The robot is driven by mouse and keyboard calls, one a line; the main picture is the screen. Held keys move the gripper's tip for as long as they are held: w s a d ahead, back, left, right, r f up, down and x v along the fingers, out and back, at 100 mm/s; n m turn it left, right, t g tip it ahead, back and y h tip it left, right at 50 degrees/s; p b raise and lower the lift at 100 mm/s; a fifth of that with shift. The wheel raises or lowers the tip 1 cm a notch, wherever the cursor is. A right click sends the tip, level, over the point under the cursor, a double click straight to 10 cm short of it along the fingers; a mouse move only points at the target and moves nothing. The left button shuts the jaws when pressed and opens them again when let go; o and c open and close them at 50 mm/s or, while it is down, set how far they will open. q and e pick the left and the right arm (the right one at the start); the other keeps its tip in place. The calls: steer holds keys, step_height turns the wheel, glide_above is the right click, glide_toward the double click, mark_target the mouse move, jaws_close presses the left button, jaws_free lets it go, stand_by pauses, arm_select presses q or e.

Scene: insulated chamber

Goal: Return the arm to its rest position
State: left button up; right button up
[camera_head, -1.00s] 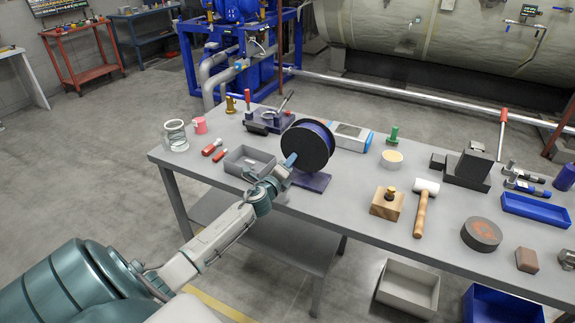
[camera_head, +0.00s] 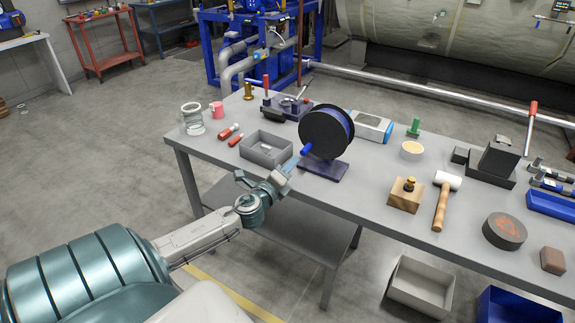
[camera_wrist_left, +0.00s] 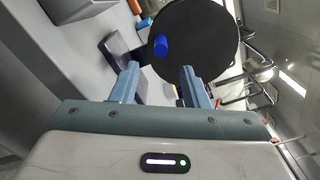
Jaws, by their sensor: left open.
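My left arm comes in from the lower left in the head view. Its gripper (camera_head: 292,161) is at the near edge of the table, just left of a black spool (camera_head: 324,134) on a dark base (camera_head: 323,170). The left wrist view shows the two blue-grey fingers (camera_wrist_left: 158,72) apart with nothing gripped between them. The spool's black disc (camera_wrist_left: 205,38) and its blue hub end (camera_wrist_left: 161,46) are in front of the fingers. My right gripper is in neither view.
A grey bin (camera_head: 266,148) stands close behind the gripper. The grey table (camera_head: 370,190) also holds a mallet (camera_head: 441,207), a wooden block (camera_head: 405,197) and a round dark disc (camera_head: 504,231). Open floor (camera_head: 90,180) lies left of the table.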

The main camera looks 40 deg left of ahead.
arm_select(q)
steer(key=shift+s, duration=0.1)
stand_by(0.5)
steer(key=s+d+f+n+g+y, duration=0.1)
steer(key=s+d+f+n+g, duration=0.35)
steer(key=s+n, duration=0.25)
steer(key=s+d+f+n+g, duration=0.3)
steer(key=s+d+f+n, duration=0.25)
steer(key=s+n, duration=0.2)
steer(key=s+d+f+n+g+h, duration=0.3)
steer(key=s+d+n+g+h, duration=0.25)
steer(key=s+d, duration=0.9)
steer(key=s+a+f+g+y, duration=0.1)
steer(key=a+f, duration=0.1)
steer(key=f, duration=1.3)
steer(key=a+f+g, duration=0.1)
steer(key=a+f, duration=0.2)
steer(key=f, duration=1.2)
steer(key=s+f+g, duration=0.1)
steer(key=s+f, duration=1.7)
steer(key=f, duration=0.1)
steer(key=shift+s+a+n, duration=0.3)
steer(key=shift+s+a, duration=0.05)
